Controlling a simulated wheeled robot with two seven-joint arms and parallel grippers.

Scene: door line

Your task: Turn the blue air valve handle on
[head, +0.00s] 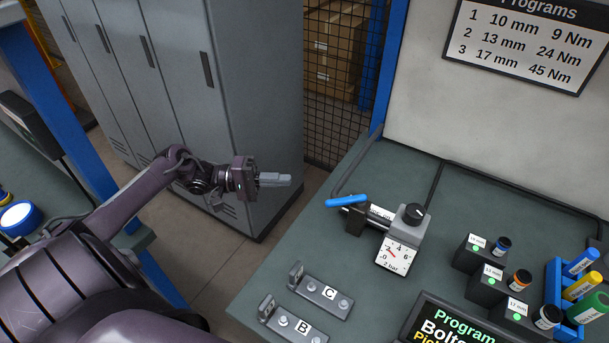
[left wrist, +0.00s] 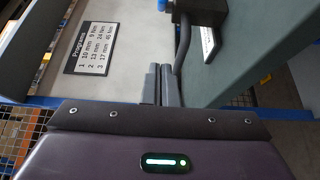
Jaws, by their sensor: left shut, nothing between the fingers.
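The blue air valve handle (head: 346,201) sits on a dark pipe fitting at the back left of the green bench. It joins a regulator with a black knob (head: 414,213) and a white pressure gauge (head: 397,256). A small blue part, likely the handle, shows at the top edge of the left wrist view (left wrist: 162,5). My left gripper (head: 289,180) is shut and empty, to the left of the handle and apart from it, in front of the grey lockers. Its closed fingers also show in the left wrist view (left wrist: 160,84). My right gripper is not in view.
Brackets marked C (head: 321,292) and B (head: 293,322) lie on the bench in front of the valve. Socket blocks (head: 480,254) and a screen (head: 450,325) stand to the right. Grey lockers (head: 240,90) stand behind my left arm. A floor gap lies left of the bench.

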